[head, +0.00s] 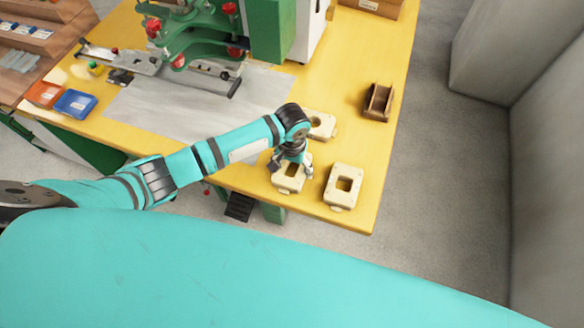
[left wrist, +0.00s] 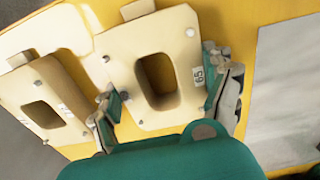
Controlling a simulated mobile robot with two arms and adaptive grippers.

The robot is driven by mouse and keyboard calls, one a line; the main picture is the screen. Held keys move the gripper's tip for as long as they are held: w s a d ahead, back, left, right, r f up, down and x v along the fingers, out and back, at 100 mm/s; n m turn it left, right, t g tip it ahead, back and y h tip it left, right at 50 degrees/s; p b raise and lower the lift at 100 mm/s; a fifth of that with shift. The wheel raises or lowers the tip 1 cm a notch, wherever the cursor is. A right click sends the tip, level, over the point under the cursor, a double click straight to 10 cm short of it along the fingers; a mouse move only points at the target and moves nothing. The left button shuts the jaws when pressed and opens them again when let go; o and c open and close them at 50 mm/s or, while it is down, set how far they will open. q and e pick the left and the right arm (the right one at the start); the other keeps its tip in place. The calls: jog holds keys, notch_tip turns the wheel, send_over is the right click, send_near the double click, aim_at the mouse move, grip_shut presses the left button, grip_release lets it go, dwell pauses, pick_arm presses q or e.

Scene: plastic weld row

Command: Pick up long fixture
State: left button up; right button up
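A cream fixture (head: 288,181) with an oblong opening lies near the front edge of the yellow table. In the left wrist view this fixture (left wrist: 181,102) has a label that seems to read 65. My left gripper (head: 290,164) points down over it. In the left wrist view, my left gripper's fingers (left wrist: 165,100) stand spread on its two opposite sides, close against its edges. I cannot tell whether they press on it. A second cream fixture (head: 342,187) with a squarer opening lies to the right and also shows in the left wrist view (left wrist: 38,98). My right gripper is not in view.
A third cream fixture (head: 322,124) lies just behind. A brown holder (head: 377,101) stands near the right table edge. A green machine (head: 195,30) with red knobs stands at the back. Blue (head: 75,104) and orange (head: 44,94) bins sit at the left.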

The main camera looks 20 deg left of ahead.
pick_arm(q)
jog(key=c, duration=0.6)
